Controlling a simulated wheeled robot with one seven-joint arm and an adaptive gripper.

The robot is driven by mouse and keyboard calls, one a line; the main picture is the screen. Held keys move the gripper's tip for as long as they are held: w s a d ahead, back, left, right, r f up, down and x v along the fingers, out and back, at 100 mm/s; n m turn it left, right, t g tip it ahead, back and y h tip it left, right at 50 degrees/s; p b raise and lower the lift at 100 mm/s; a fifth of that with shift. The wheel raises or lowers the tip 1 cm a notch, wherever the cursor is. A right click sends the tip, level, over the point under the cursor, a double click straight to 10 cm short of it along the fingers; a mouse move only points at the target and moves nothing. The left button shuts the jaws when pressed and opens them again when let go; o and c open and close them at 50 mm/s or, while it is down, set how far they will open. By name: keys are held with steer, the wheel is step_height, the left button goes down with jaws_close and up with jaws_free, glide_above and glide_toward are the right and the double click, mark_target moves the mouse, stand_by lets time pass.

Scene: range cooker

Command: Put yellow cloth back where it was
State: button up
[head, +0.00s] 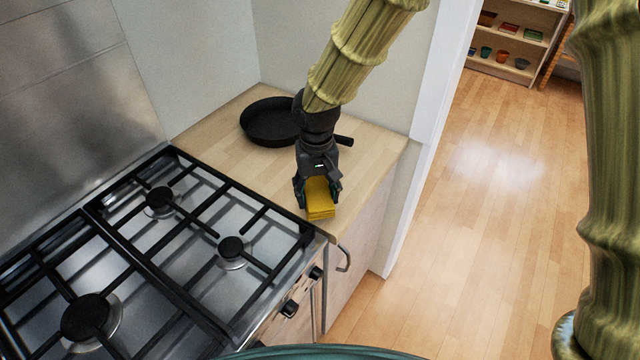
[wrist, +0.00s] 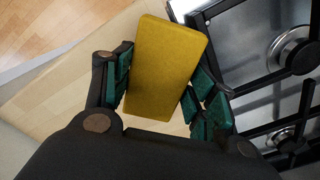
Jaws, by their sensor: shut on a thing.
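The yellow cloth (head: 320,199) is a folded, block-like pad. My gripper (head: 318,190) is shut on it, near the front edge of the wooden counter (head: 222,140) beside the cooker. In the wrist view the cloth (wrist: 165,68) lies between the green finger pads of my gripper (wrist: 157,92), with its far end sticking out past them. Counter surface shows around it below. I cannot tell whether the cloth touches the counter or is held just above it.
A black frying pan (head: 268,122) sits at the back of the counter, its handle partly behind my arm. The range cooker (head: 150,250) with black grates is directly left of the cloth. A wall edge and open wooden floor (head: 490,200) lie to the right.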

mark_target(320, 179)
steer(key=shift+w+d+f+p, duration=0.1)
steer(key=shift+w+d+p, duration=0.15)
steer(key=shift+w, duration=0.85)
steer(key=shift+w+d+f+p, duration=0.1)
steer(key=shift+w+p, duration=0.2)
steer(key=shift+w, duration=0.75)
steer(key=shift+f+p, duration=0.7)
steer(key=shift+f, duration=1.1)
steer(key=o, duration=0.9)
steer(key=shift+r, duration=0.1)
step_height(320, 179, up, 12)
steer(key=shift+f+b, duration=0.1)
steer(key=shift+b, duration=1.15)
